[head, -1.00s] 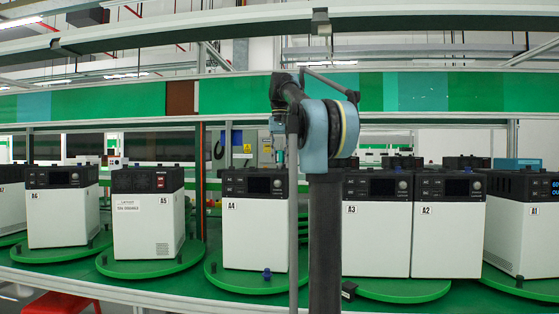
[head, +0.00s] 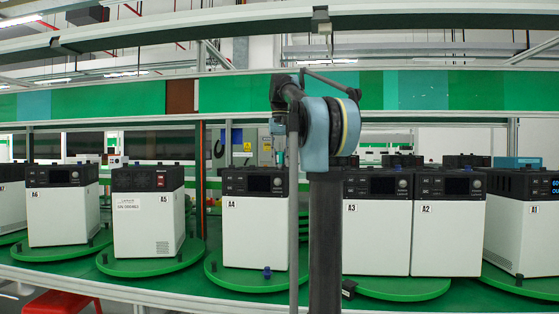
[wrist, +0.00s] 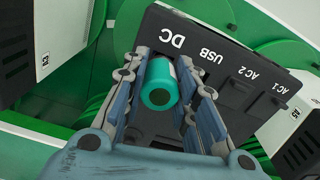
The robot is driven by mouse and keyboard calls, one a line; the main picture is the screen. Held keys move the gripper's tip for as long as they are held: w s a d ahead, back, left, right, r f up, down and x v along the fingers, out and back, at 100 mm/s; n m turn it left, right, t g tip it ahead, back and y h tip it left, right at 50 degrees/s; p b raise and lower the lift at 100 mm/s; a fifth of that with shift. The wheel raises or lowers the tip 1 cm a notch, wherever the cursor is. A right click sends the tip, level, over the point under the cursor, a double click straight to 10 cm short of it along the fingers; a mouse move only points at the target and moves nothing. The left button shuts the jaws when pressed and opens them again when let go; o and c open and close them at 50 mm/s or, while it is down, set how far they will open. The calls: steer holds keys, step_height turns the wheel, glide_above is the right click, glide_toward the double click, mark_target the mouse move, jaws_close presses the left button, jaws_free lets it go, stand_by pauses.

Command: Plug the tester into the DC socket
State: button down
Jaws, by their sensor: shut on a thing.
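The tester (wrist: 160,88) is a teal cylinder, seen end-on in the wrist view. My gripper (wrist: 163,60) is shut on it, with a finger along each side. Its far end points at the dark panel (wrist: 215,75) of a power unit, just under the letters DC. The DC socket is hidden behind the tester and fingers, so I cannot tell whether the tester touches it or sits in it. In the head view my gripper (head: 279,142) and the teal tester (head: 279,157) hang over the unit marked A4 (head: 254,240).
The panel also carries USB, AC2 and AC1 labels. Units A5 (head: 148,225) and A3 (head: 376,240) stand on either side, on green turntables. A small blue knob (head: 267,273) is at the front of A4's turntable. An overhead rail (head: 230,36) crosses above.

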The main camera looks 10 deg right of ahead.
steer(key=shift+f, duration=0.75)
steer(key=c, duration=1.2)
jaws_free()
step_height(320, 180, up, 12)
steer(key=shift+w+f, duration=0.1)
steer(key=shift+f, duration=0.1)
steer(key=shift+r, duration=0.15)
